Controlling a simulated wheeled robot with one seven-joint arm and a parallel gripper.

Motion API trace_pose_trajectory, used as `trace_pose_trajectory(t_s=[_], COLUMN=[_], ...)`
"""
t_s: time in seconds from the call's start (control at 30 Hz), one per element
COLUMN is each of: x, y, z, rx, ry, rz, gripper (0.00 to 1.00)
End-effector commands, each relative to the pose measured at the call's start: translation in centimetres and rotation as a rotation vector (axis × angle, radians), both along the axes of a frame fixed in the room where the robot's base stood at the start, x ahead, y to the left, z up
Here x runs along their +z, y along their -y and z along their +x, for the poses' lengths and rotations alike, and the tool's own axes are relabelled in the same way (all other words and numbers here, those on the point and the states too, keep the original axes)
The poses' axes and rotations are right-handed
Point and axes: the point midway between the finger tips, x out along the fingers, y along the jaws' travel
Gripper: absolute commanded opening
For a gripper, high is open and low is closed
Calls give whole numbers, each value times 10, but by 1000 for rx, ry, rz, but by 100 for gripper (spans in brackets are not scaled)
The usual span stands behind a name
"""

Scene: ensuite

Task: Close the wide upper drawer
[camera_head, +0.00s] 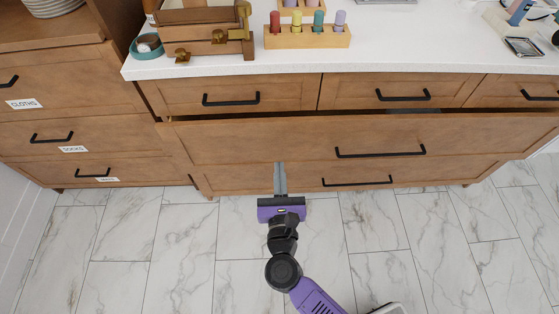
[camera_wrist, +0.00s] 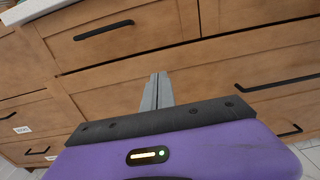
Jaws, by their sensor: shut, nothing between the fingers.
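The wide upper drawer (camera_head: 260,140) is the long wooden front with a black bar handle (camera_head: 380,152), below the row of small drawers. It stands pulled out from the cabinet, with a dark gap along its top edge. My gripper (camera_head: 280,168) is shut and empty, its grey fingers pointing at the drawer front, left of the handle. In the wrist view the fingers (camera_wrist: 156,82) are together in front of the wood. I cannot tell whether the fingertips touch the drawer.
Another wide drawer with a black handle (camera_head: 357,182) lies below. Small top drawers (camera_head: 235,92) look shut. The white countertop (camera_head: 400,55) holds a wooden peg block (camera_head: 307,40) and a wooden box. A labelled cabinet (camera_head: 75,80) stands at left. The marble-tiled floor (camera_head: 150,250) is clear.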

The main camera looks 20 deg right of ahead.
Motion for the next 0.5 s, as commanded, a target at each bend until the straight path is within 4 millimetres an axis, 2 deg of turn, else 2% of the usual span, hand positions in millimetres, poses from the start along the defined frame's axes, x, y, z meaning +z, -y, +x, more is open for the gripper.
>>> trace_pose_trajectory(t_s=[0.5], x=[1], y=[31], z=[93], rx=[-1], ry=[2], rz=[-4], gripper=[0])
